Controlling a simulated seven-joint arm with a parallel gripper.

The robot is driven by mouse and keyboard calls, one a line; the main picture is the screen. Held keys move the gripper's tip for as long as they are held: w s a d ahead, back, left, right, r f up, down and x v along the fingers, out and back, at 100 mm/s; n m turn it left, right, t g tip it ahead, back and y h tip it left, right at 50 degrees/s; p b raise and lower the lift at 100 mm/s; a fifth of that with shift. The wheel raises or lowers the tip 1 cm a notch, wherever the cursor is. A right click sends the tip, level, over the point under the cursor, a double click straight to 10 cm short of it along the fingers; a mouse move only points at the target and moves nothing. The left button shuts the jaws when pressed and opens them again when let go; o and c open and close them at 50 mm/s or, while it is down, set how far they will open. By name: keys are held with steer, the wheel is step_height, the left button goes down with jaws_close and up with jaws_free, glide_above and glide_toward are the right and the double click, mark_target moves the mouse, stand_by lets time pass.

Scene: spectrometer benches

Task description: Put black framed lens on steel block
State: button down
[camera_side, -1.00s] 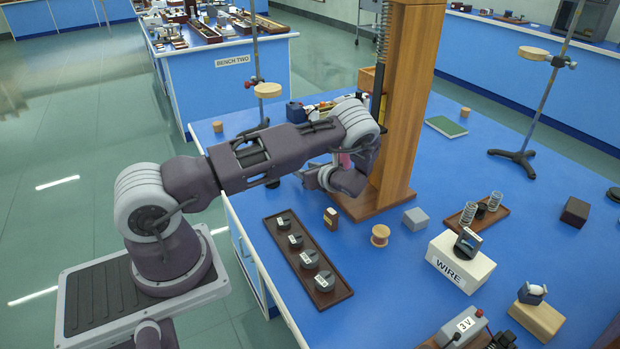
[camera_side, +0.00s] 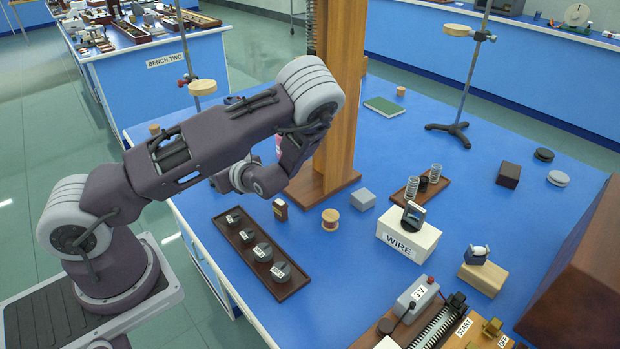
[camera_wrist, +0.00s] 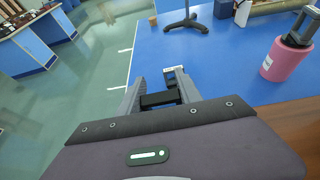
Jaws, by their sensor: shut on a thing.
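My gripper (camera_wrist: 160,88) is shut on a dark, frame-like thing, which I take to be the black framed lens (camera_wrist: 158,99). It sits between the two grey fingers in the wrist view; no glass can be made out. In the side view my gripper is mostly hidden behind my arm, left of the wooden post. A plain grey block (camera_side: 362,198), which looks like the steel block, rests on the blue bench right of the post foot, with its top bare. It stands apart from my gripper.
The wooden post (camera_side: 338,100) stands close by my wrist. A pink jar (camera_wrist: 283,60) is at the right of the wrist view.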

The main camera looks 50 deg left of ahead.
step_height(320, 180, up, 5)
steer(key=w+d+m+t, duration=0.25)
steer(key=w+d, duration=0.35)
steer(key=d, duration=0.4)
steer(key=w+d+m+t, duration=0.25)
steer(key=w+d, duration=0.25)
steer(key=d, duration=0.6)
glide_above(363, 199)
steer(key=w+a, duration=0.2)
steer(key=a, duration=0.2)
steer(key=shift+t+h, duration=0.4)
steer(key=f, duration=0.6)
steer(key=shift+d, duration=0.25)
steer(key=shift+w+f, duration=0.2)
steer(key=shift+f, duration=1.55)
steer(key=shift+f, duration=0.15)
steer(key=c, duration=0.8)
jaws_free()
